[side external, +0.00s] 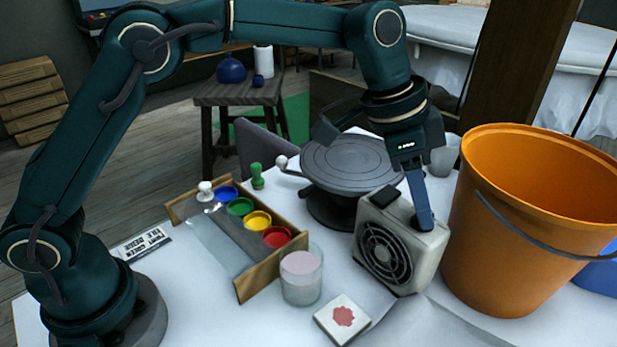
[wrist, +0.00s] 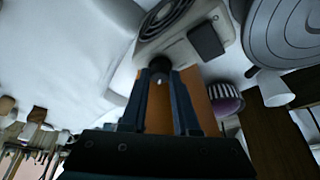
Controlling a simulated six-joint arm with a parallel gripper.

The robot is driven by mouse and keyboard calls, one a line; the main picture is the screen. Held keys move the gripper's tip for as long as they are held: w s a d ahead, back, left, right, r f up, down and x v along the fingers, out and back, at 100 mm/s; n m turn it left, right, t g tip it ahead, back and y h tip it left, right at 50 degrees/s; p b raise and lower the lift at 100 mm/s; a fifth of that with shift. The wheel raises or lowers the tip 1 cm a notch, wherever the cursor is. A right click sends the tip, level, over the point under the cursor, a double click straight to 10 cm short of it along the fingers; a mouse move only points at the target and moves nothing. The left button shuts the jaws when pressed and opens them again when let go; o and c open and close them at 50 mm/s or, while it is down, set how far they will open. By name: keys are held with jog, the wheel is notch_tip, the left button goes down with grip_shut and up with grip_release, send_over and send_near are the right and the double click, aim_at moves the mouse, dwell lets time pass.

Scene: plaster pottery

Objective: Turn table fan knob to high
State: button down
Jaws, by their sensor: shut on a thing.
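The table fan (side external: 400,238) is a small boxy beige unit with a dark round grille on its front. It stands on the white table between the round turntable and the orange bucket. My gripper (side external: 424,218) reaches down to the fan's top right side. In the wrist view the fan (wrist: 180,35) is at the top, and its dark round knob (wrist: 160,66) sits between the tips of my gripper (wrist: 160,78). The fingers are shut on the knob. The knob's setting marks are too small to read, and the fingers hide the knob in the side view.
The orange bucket (side external: 535,220) stands close to the fan's right. The grey turntable (side external: 355,165) is behind it. A glass (side external: 301,278), a small tile (side external: 342,319) and a wooden paint rack (side external: 270,270) stand to the left. White table is free in front.

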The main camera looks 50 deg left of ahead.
aim_at(399, 222)
dwell(0.4)
jog(key=c, duration=0.6)
grip_release()
jog(key=shift+c, duration=0.2)
jog(key=shift+v, duration=2.6)
